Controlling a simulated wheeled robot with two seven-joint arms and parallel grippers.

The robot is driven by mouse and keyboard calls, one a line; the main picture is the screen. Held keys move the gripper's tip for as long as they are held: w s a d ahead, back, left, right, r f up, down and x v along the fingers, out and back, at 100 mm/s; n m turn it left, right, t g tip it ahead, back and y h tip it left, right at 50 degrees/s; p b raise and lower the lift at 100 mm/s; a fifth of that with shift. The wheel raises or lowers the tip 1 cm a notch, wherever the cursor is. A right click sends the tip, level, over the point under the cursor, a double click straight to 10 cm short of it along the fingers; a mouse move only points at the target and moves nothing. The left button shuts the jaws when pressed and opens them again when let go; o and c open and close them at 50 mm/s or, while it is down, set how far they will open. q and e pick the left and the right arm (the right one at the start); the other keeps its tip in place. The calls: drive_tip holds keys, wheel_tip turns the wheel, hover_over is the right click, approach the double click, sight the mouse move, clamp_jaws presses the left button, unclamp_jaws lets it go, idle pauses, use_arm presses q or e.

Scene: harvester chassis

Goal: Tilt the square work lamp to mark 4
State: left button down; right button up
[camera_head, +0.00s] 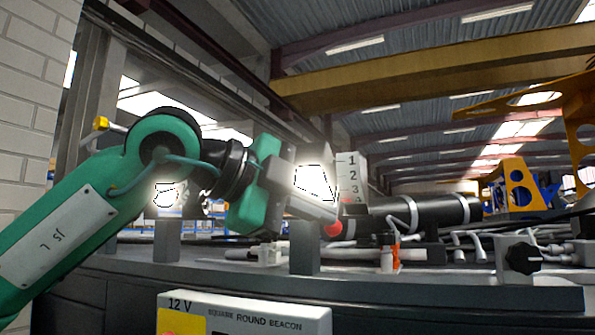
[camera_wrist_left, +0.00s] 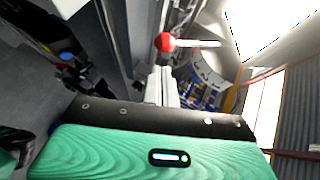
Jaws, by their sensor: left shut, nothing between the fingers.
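The square work lamp (camera_head: 315,182) glows white near the middle of the head view, partly behind my left gripper. Its bright face fills the upper right of the left wrist view (camera_wrist_left: 268,28). A red ball (camera_head: 333,229) on a light rod shows below the lamp, and in the left wrist view (camera_wrist_left: 165,42) just beyond the fingertips. My left gripper (camera_head: 318,211) is shut and empty, close to the ball; contact is unclear.
A round lit lamp (camera_head: 165,195) is behind my left arm. A switch box (camera_head: 245,312) labelled 12 V, square, round and beacon is at the front. A black knob (camera_head: 523,258) is at right. A black cylinder (camera_head: 425,214) and pipes lie behind.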

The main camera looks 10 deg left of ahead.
use_arm(q)
drive_tip(key=shift+w+f, duration=0.25)
drive_tip(key=shift+w, duration=0.35)
drive_tip(key=shift+f, duration=0.1)
drive_tip(key=f+b, duration=0.1)
drive_tip(key=b, duration=0.2)
drive_tip(key=shift+w+h, duration=0.3)
drive_tip(key=shift+w, duration=0.1)
drive_tip(key=shift+w+d+t+b, duration=0.1)
drive_tip(key=shift+w+t+b, duration=0.15)
drive_tip(key=shift+b, duration=0.25)
drive_tip(key=shift+r, duration=0.1)
